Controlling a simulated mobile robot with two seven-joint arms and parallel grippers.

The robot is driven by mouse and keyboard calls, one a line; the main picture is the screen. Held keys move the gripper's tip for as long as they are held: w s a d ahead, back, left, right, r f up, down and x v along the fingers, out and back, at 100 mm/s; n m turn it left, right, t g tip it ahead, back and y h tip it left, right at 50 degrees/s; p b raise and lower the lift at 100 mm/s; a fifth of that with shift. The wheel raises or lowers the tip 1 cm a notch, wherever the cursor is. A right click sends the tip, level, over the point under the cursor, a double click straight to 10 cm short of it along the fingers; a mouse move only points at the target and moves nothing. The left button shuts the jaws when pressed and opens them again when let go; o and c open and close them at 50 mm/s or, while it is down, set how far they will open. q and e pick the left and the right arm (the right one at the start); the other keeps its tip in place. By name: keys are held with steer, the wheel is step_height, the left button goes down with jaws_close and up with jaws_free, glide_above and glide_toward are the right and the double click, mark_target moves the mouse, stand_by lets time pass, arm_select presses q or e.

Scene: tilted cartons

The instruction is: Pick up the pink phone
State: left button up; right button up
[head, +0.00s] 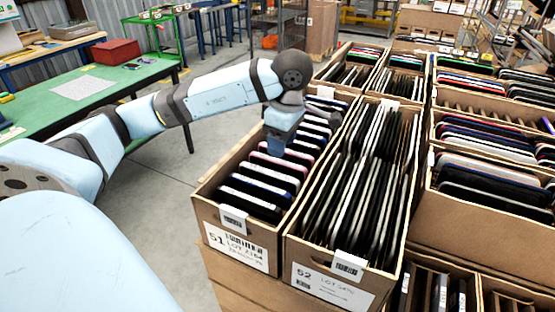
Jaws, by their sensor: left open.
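My left gripper (275,146) points down into the carton labelled 51 (205,207), over its row of phones. It is open, but its fingertips are small and partly lost among the phones. The phones stand on edge in a leaning row, with dark, white and pale pinkish edges showing. One pale pinkish phone (268,176) lies just in front of the gripper. I cannot tell for certain which one is the pink phone, and the gripper and wrist hide part of the row. My right gripper is out of view.
A carton labelled 52 (293,250), packed with thin dark and silver devices, stands close on the right. More filled cartons crowd the right and back. A green table (30,118) with a red box (116,51) stands at left. Grey floor between is clear.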

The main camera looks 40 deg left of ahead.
mark_target(278, 160)
arm_select(q)
steer(key=f, duration=0.5)
steer(key=shift+s+a+p, duration=0.3)
steer(key=shift+a+p, duration=0.05)
jaws_close()
steer(key=shift+r, duration=0.1)
